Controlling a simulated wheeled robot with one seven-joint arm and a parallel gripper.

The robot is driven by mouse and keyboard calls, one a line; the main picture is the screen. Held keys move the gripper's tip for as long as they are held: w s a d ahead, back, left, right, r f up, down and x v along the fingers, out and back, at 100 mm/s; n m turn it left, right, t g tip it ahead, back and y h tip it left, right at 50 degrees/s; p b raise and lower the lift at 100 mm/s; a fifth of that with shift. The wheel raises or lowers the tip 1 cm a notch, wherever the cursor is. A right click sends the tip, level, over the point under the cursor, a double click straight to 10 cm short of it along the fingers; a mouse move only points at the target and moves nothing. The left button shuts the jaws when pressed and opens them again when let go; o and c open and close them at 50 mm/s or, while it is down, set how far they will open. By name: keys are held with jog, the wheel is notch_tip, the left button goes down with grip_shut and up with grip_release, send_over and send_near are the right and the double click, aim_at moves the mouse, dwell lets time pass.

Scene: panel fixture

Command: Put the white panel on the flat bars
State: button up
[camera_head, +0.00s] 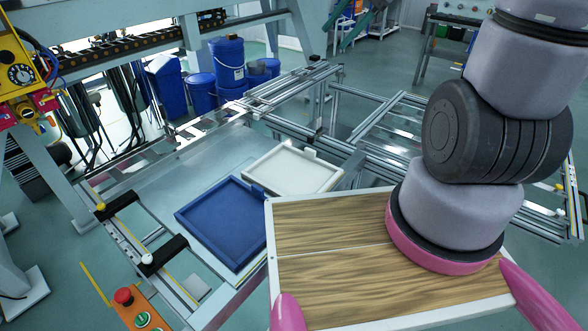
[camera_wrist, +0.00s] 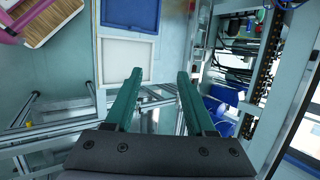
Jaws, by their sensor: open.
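The white panel (camera_head: 293,168) is a shallow tray-like square with a raised rim. It lies flat on the metal table, beside the blue panel (camera_head: 225,218). In the wrist view the white panel (camera_wrist: 124,62) is left of my gripper (camera_wrist: 160,73), below the blue panel (camera_wrist: 130,14). My gripper's two green fingers are apart, with nothing between them, and are clear of the panel. The head view does not show my gripper. Flat metal bars (camera_head: 397,128) form an open frame right of the table; I cannot tell for certain which bars the task names.
Metal rails (camera_head: 290,88) run along the table's far side. Black pads (camera_head: 123,202) and a red button (camera_head: 123,296) are at its near left. Blue barrels (camera_head: 228,62) stand behind. A bare strip of table (camera_head: 185,165) lies left of the white panel.

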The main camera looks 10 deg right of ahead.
jog(key=w+d+f+m+t+y, duration=0.1)
jog(key=w+f+m+y, duration=0.2)
jog(key=w+f+m, duration=0.55)
jog(key=w+f+m+t+y, duration=0.15)
jog(key=w+f, duration=0.35)
jog(key=f, duration=0.8)
jog(key=m+t+h, duration=0.2)
jog(key=m+t, duration=0.3)
jog(key=m, duration=0.4)
send_near(313, 151)
jog(key=shift+s+r, duration=0.1)
jog(key=shift+r, duration=0.25)
jog(key=shift+a+f, duration=0.15)
jog(key=shift+f, duration=0.15)
jog(key=x, duration=0.4)
jog(key=shift+w+a+f, duration=0.15)
jog(key=shift+w+a, duration=0.05)
jog(key=shift+w, duration=0.1)
jog(key=x, duration=0.5)
jog(key=shift+w+d+f, duration=0.2)
jog(key=shift+w+f, duration=0.1)
jog(key=shift+f, duration=0.15)
